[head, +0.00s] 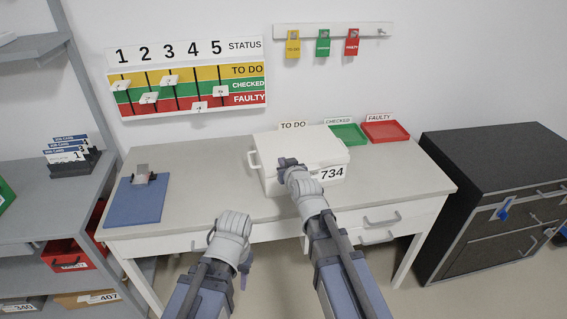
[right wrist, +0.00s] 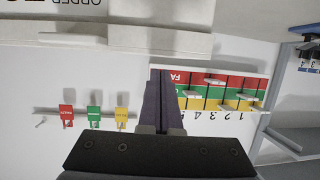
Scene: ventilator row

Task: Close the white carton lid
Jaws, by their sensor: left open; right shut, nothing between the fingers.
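The white carton (head: 262,178) stands on the grey table, with a 734 label on its front and a handle on its left side. Its lid (head: 318,139) looks flat over the box in the head view; I cannot tell whether it is fully seated. My right gripper (head: 287,163) is shut and empty at the carton's top, near the front; contact is unclear. In the right wrist view my shut fingers (right wrist: 160,100) show below a white edge (right wrist: 110,36). My left gripper (head: 229,252) is open, in front of the table, apart from the carton; its fingers are mostly hidden.
A green tray (head: 347,134) and a red tray (head: 386,131) sit behind the carton. A status board (head: 187,88) hangs on the wall. A dark cabinet (head: 490,190) stands right. The table between clipboard and carton is clear.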

